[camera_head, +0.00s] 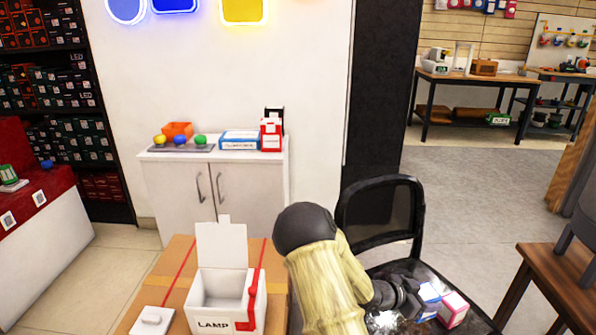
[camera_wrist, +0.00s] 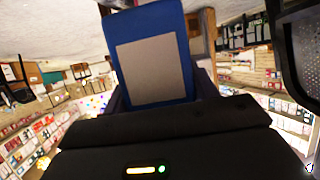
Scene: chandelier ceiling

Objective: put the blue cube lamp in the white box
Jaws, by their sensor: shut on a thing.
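The white box (camera_head: 250,308), marked LAMP, stands with its lid raised on a brown surface at front centre. Its visible inside looks empty. My gripper (camera_head: 418,300) is at the right, over the black chair's seat. It is shut on the blue cube lamp (camera_head: 429,291), which shows blue and white at the gripper's end. In the wrist view the lamp (camera_wrist: 190,50) is large, blue with a flat grey face, at the end of my gripper (camera_wrist: 155,98). Whether the lamp touches the seat cannot be told.
A pink and white box (camera_head: 453,307) is beside the lamp over the black chair (camera_head: 380,220). A white item (camera_head: 152,320) lies left of the white box. A white cabinet (camera_head: 215,190) stands behind. A brown table (camera_head: 565,290) is at right.

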